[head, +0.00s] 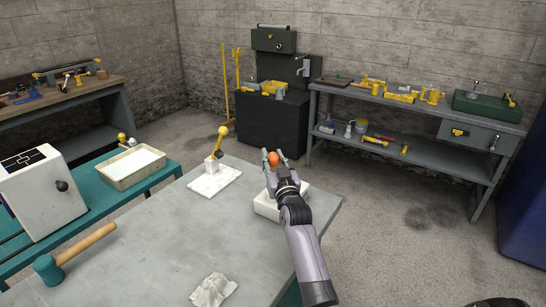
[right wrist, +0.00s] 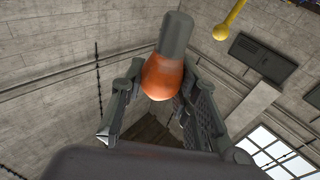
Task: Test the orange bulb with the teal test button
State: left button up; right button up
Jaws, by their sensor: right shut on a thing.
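The orange bulb (head: 273,158) is between the fingers of my right gripper (head: 274,160), which is shut on it above the far right part of the grey table. The right wrist view shows the orange bulb (right wrist: 163,75) with its grey end (right wrist: 177,35) pointing away from the palm. A white block (head: 266,205) lies under and behind my right gripper, partly covered by it. I cannot make out a teal test button in either view. My left gripper is not in view.
A white box (head: 40,195) and a tray (head: 128,178) stand left. The table's middle is clear.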

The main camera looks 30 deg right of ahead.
jog(key=shift+f+b, duration=1.55)
jog(key=shift+f, duration=1)
jog(key=shift+f, duration=0.15)
jog(key=shift+f+b, duration=1.4)
jog(key=shift+f, duration=0.5)
jog(key=o, duration=1.1)
jog(key=shift+r, duration=0.1)
notch_tip(320, 180, up, 10)
jog(key=shift+f, duration=0.1)
